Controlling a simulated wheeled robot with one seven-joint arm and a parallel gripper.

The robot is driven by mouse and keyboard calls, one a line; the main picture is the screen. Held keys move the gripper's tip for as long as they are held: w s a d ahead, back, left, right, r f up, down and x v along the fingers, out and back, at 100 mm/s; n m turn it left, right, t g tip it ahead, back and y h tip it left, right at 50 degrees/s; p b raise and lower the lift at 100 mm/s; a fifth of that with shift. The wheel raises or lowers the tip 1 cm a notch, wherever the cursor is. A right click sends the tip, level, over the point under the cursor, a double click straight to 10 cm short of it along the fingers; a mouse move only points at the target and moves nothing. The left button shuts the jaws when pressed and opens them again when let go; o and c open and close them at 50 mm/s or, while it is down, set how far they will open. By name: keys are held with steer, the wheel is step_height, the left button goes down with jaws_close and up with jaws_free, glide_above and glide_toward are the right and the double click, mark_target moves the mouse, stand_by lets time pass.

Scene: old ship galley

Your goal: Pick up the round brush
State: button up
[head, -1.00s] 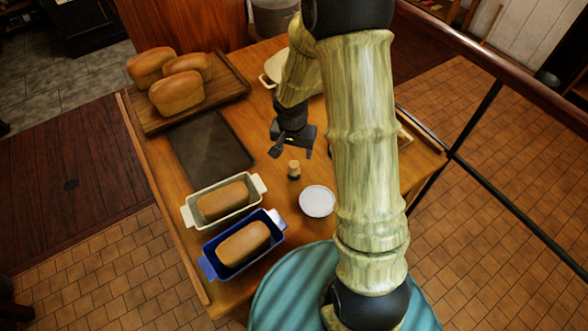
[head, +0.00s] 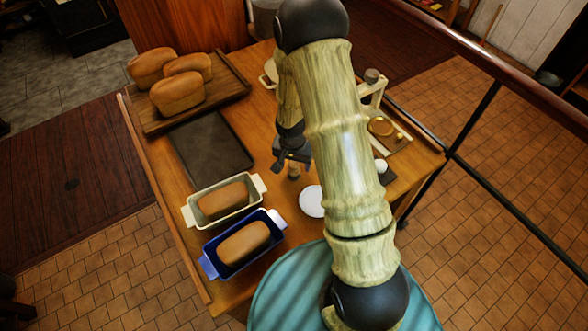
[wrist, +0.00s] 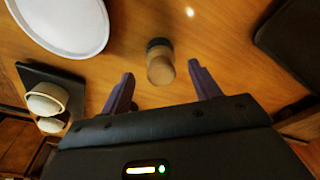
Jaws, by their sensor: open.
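The round brush (head: 294,173) is a small upright cylinder on the wooden table, partly hidden by my gripper (head: 291,164) in the head view. In the wrist view the brush (wrist: 160,66) shows a pale wooden body and a dark band at its far end. It lies between the lines of my two open fingers (wrist: 161,74), a little beyond or level with their tips; the exact depth is hard to tell. The fingers do not visibly touch it.
A white plate (head: 311,201) is close to the brush. A white loaf tin (head: 190,214) and a blue one (head: 207,264), each with bread, stand front left. A dark tray (head: 205,150) and a board (head: 236,85) with loaves lie behind. Small white items (wrist: 47,100) sit nearby.

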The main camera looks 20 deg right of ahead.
mark_target(294, 164)
steer(key=shift+w+f, duration=0.2)
steer(key=shift+f, duration=1.55)
steer(key=c, duration=1.1)
